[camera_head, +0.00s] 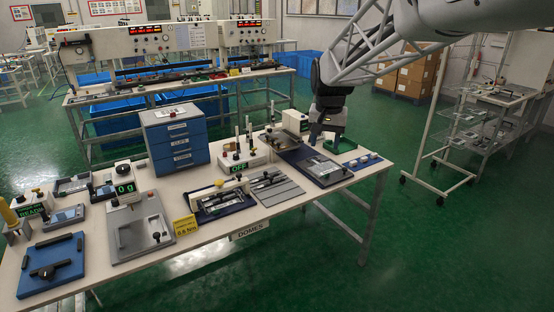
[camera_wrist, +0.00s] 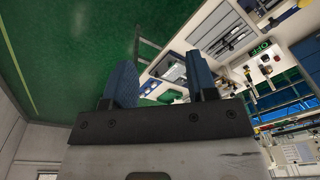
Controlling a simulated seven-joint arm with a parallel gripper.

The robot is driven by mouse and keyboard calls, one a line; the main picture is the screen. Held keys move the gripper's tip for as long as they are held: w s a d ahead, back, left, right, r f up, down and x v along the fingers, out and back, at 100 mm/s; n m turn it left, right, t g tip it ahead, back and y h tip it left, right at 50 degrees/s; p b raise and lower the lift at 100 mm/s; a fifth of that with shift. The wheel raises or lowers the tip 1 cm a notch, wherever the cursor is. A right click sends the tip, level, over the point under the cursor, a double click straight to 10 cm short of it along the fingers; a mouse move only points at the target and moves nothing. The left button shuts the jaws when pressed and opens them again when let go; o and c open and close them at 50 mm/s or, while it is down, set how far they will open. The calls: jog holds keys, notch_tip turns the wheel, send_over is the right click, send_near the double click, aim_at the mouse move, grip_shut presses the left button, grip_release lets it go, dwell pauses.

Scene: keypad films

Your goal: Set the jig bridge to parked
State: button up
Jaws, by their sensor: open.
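A jig (camera_head: 222,201) lies on a dark blue mat near the middle of the front edge of the bench. A pale bar with a yellow knob, which looks like its bridge (camera_head: 219,187), spans it; I cannot tell its exact setting. My gripper (camera_head: 325,137) is above the right end of the bench, to the right of the jig and apart from it. In the wrist view its two blue-grey fingers (camera_wrist: 162,82) are spread with nothing between them. The wrist view shows the bench tilted on the right, and I cannot pick out the bridge there.
A grey tray (camera_head: 277,189) and a flat panel on a dark mat (camera_head: 322,170) lie between jig and gripper. A blue drawer unit (camera_head: 177,140) and a box with an OFF display (camera_head: 238,167) stand behind. A grey hinged plate (camera_head: 140,228) and blue plate (camera_head: 50,265) lie left.

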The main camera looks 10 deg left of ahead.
jog(key=w+a+f, duration=0.4)
jog(key=w+a, duration=0.2)
jog(key=a, duration=0.2)
jog(key=w+a+f, duration=0.3)
jog(key=w+a, duration=0.3)
jog(key=a, duration=0.2)
jog(key=g, duration=0.1)
send_over(239, 174)
notch_tip(239, 174, down, 12)
jog(key=shift+a+r, duration=0.1)
jog(key=shift+r, duration=0.1)
jog(key=shift+f, duration=0.1)
jog(key=shift+f, duration=3.85)
grip_shut()
